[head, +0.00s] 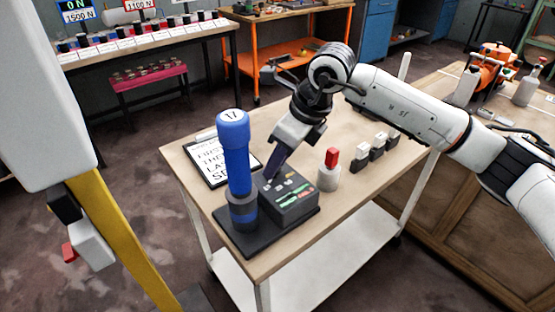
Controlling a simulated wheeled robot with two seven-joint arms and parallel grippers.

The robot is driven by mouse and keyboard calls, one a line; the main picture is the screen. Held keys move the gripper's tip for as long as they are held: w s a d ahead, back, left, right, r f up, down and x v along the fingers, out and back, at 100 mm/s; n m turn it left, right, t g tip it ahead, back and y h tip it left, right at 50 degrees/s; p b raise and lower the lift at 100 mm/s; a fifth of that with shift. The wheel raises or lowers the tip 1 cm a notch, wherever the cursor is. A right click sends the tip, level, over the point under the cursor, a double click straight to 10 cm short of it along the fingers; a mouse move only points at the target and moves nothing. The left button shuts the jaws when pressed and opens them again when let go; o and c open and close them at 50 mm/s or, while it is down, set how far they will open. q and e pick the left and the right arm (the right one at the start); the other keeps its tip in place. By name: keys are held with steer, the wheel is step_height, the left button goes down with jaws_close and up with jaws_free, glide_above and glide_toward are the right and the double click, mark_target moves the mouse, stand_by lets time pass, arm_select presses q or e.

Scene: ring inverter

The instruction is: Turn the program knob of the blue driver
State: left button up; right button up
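The blue driver (236,150) stands upright at the left front of the wooden table, its lower end in a dark collar on a black base. A dark control box (290,208) with small light keys and green and red marks on its sloped top sits beside it on the same base. My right gripper (272,176) points down, its dark fingers at the far left edge of the box's top, just right of the driver. The fingers overlap, so their opening is unclear. I cannot make out the program knob; the fingers may hide it. My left gripper is not in view.
A lettered clipboard (208,160) lies behind the driver. A white holder with a red top (330,170) and several small dark-and-white blocks (377,146) stand to the right. The table's front edge (300,250) is close to the base. Other benches stand behind.

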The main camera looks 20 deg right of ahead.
steer(key=shift+c, duration=0.7)
steer(key=shift+n, duration=0.4)
steer(key=shift+w+d+n+g+y+b, duration=0.15)
steer(key=shift+n+g+y+b, duration=0.2)
steer(key=shift+n, duration=0.65)
steer(key=n+g, duration=0.1)
steer(key=n, duration=0.1)
steer(key=n+y, duration=0.1)
steer(key=n, duration=0.1)
steer(key=shift+w+n+g, duration=0.2)
steer(key=shift+n+g, duration=0.1)
steer(key=shift+g, duration=0.05)
steer(key=n, duration=0.2)
steer(key=n+g, duration=0.1)
steer(key=n, duration=0.1)
steer(key=shift+w+r+g, duration=0.1)
steer(key=shift+w+g, duration=0.05)
steer(key=shift+g, duration=0.15)
steer(key=shift+w+n+g+h, duration=0.1)
steer(key=shift+n+g+h, duration=0.2)
steer(key=shift+n, duration=0.8)
steer(key=shift+w+n+g+h, duration=0.15)
steer(key=shift+n+g, duration=0.25)
steer(key=shift+n, duration=0.7)
steer(key=shift+s, duration=0.1)
